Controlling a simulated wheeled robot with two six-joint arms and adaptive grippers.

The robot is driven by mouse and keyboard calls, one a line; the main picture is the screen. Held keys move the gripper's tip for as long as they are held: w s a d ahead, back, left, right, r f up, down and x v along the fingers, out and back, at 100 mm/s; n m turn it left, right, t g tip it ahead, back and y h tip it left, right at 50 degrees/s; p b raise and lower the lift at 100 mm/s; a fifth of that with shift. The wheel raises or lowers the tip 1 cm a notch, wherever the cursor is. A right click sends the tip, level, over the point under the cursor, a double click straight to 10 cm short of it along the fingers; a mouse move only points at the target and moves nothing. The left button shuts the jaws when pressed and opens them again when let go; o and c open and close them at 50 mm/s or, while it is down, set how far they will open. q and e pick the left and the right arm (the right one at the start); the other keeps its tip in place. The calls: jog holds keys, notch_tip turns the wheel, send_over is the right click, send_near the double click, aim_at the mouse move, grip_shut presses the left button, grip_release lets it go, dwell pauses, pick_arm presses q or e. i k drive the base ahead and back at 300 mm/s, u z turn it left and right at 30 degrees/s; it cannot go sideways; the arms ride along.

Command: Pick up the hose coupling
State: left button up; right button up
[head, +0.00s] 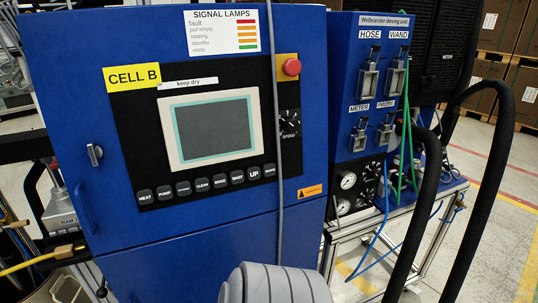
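No part that I can surely name as the hose coupling shows in the head view. A small brass-coloured fitting (67,251) sits at the end of a yellow hose (28,264) at the lower left, beside the blue cabinet. I cannot tell whether it is the coupling. Neither of my grippers is in view.
A blue cabinet (235,235) with a screen fills the middle. A blue dosing unit (340,100) with labelled holders stands to its right. Thick black hoses (497,150) arch at the right. A grey ribbed object (275,284) stands at the bottom centre. Floor shows at far right.

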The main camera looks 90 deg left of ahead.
aim_at(68, 251)
jog(key=z, duration=0.05)
jog(key=i, duration=0.4)
jog(key=u, duration=3.35)
